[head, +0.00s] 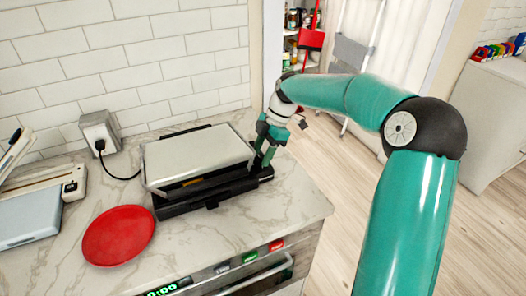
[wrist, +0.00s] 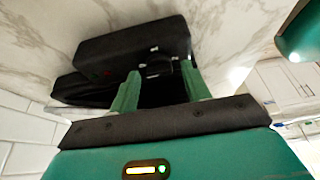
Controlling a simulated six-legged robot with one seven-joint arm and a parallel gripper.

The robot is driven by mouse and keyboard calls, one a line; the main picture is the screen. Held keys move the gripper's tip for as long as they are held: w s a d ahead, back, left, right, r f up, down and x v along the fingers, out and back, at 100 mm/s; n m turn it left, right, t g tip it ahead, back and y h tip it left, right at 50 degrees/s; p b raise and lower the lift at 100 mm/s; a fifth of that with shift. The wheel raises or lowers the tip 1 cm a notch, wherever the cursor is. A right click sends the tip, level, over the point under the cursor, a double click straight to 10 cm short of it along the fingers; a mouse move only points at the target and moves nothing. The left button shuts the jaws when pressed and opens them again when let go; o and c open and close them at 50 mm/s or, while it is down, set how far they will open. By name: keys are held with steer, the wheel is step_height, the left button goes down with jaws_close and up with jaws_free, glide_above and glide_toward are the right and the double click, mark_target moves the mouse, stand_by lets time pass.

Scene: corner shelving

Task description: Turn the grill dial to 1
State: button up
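The grill (head: 198,158) stands on the marble counter with its silver lid down over a black base. Its right end has a black control box, which shows large in the wrist view (wrist: 125,48). The dial (wrist: 157,69) is a dark round shape on that box, with small white marks around it; its setting is too small to read. My gripper (head: 262,158) is at the right end of the grill. In the wrist view, its two green fingers (wrist: 160,72) are spread apart, one on each side of the dial. I cannot tell whether they touch it.
A red plate (head: 118,235) lies at the grill's front left. A wall outlet (head: 100,130) with a black cord is behind left. A grey-blue appliance (head: 28,215) stands at the far left. The counter's right edge is close to the grill; bare counter lies in front.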

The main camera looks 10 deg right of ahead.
steer(key=c, duration=0.8)
steer(key=shift+o, duration=0.2)
steer(key=shift+m, duration=0.3)
steer(key=m, duration=0.1)
steer(key=m+t, duration=0.1)
steer(key=m, duration=0.2)
steer(key=shift+s+t, duration=0.25)
steer(key=shift+t, duration=0.15)
steer(key=shift+s+m+t+h, duration=0.1)
steer(key=shift+m+t+h, duration=0.2)
steer(key=shift+m, duration=0.7)
steer(key=shift+s+m+t+h, duration=0.1)
steer(key=shift+m+t, duration=0.3)
steer(key=shift+m, duration=0.6)
steer(key=o, duration=1)
